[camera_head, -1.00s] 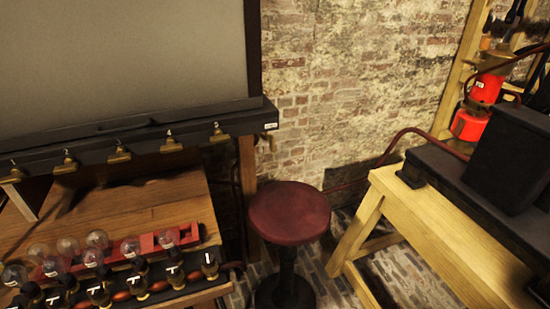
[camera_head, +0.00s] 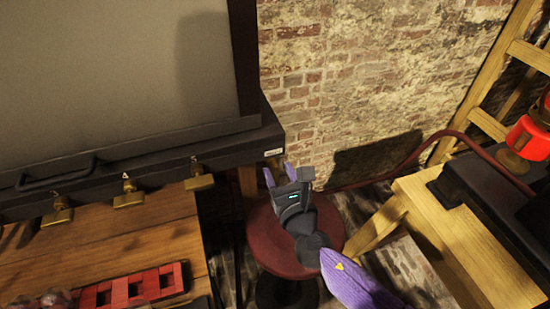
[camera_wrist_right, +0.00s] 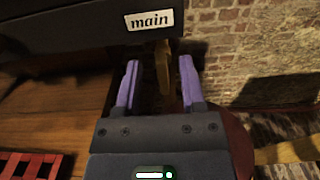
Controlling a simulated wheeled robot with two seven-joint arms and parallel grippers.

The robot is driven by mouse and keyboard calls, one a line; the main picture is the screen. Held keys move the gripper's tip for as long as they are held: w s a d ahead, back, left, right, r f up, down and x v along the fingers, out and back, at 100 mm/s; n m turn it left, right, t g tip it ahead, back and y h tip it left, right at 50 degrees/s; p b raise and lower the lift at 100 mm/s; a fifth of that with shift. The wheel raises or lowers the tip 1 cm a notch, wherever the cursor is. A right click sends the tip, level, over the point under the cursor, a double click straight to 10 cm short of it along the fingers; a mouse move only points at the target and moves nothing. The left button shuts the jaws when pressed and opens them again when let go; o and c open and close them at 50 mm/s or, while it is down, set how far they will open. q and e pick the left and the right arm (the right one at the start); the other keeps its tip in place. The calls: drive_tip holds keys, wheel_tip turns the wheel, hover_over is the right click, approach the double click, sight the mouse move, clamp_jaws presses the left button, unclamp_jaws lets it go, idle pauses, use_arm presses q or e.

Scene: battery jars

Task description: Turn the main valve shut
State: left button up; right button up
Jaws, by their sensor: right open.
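The "main" label (camera_wrist_right: 150,20) is on the dark housing's end, and it shows small and pale in the head view (camera_head: 273,152). Below it in the right wrist view hangs a narrow brass-coloured piece, which looks like the main valve's handle (camera_wrist_right: 163,68). My right gripper (camera_head: 279,173) points up at this housing corner, above the stool. In the wrist view its two purple fingers (camera_wrist_right: 159,66) are apart, one on each side of the brass piece. I cannot tell whether they touch it. In the head view the gripper hides the handle. My left gripper is not in view.
Brass taps (camera_head: 128,193) line the housing's front edge (camera_head: 150,160) on the left. A red stool (camera_head: 328,222) stands under my right gripper. A wooden bench (camera_head: 450,225) with dark equipment is at right. A red rack (camera_head: 130,288) sits at lower left.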

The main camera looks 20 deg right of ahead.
sight(277, 168)
drive_tip(key=shift+w, duration=1.6)
clamp_jaws()
